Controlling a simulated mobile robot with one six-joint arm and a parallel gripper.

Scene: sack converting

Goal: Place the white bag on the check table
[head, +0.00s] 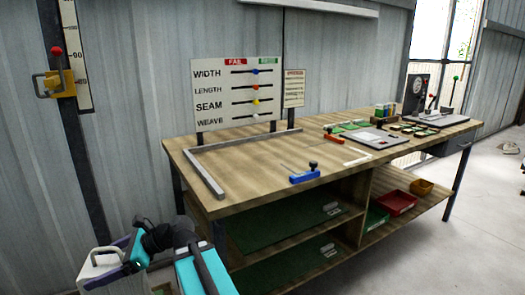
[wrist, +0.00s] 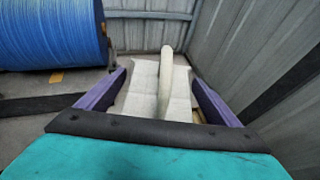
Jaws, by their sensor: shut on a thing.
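The white bag (wrist: 145,78) is between the purple fingers of my gripper (wrist: 158,80) in the wrist view, with a pale handle-like strip running up its middle. In the head view my gripper (head: 112,262) is at the lower left, shut on the white bag (head: 98,259). Part of the bag is hidden by the gripper. The check table (head: 255,160) is a wooden bench to the right of the gripper, which is apart from it and off its near left end. A metal L-shaped edge stop (head: 205,175) lies on its left part.
A board (head: 238,92) with sliders marked width, length, seam and weave stands at the table's back. A blue-handled tool (head: 305,177) and a grey plate (head: 369,138) lie farther right. The table's left part is bare inside the stop. A blue roll (wrist: 50,35) shows in the wrist view.

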